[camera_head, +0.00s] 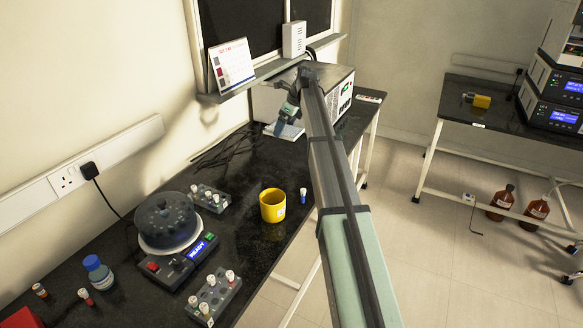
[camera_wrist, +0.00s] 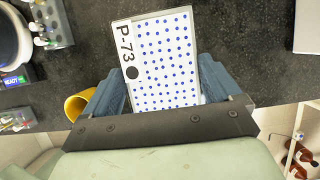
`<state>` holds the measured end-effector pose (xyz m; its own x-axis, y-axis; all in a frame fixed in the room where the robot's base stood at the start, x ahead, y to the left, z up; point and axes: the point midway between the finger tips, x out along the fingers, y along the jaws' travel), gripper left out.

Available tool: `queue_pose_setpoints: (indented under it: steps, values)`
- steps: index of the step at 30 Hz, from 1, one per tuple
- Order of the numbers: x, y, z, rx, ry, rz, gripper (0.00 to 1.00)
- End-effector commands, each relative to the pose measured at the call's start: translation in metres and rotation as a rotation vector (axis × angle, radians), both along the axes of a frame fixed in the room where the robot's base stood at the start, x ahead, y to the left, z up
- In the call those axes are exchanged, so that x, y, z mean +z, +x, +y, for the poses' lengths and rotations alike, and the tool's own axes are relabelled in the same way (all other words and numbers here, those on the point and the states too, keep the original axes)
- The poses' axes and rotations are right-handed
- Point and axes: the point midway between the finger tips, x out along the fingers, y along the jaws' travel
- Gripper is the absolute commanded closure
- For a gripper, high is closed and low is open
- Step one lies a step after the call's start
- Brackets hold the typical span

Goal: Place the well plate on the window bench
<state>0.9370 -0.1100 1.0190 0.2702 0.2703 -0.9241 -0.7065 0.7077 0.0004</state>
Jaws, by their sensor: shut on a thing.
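The well plate (camera_wrist: 165,62) is white with rows of blue dots and a P-73 label at its left end. My gripper (camera_wrist: 160,68) is shut on it, with a blue finger at each side. In the head view my gripper (camera_head: 287,114) is at the far part of the dark bench (camera_head: 235,200), and the pale plate (camera_head: 284,131) shows below it. I cannot tell whether the plate touches the bench top. The bench runs below dark panes; I take it for the window bench.
A white box-shaped device (camera_head: 340,88) stands close right of my gripper. A shelf (camera_head: 245,82) with a calendar overhangs behind. Nearer are a yellow pot (camera_head: 272,206), a centrifuge (camera_head: 166,222) and tube racks (camera_head: 213,296). Another bench (camera_head: 480,125) stands right, across the floor.

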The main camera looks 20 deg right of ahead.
Motion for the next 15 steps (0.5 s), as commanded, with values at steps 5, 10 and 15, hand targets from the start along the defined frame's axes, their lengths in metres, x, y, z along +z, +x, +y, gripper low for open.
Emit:
queue_pose_setpoints:
  steps: [5, 10, 15]
  values:
    - [-0.035, -0.002, 0.000, 0.001, 0.000, 0.001, 0.42]
    - [-0.066, -0.001, 0.000, 0.000, 0.000, 0.001, 0.42]
    - [-0.084, -0.001, 0.000, 0.001, 0.000, 0.000, 0.42]
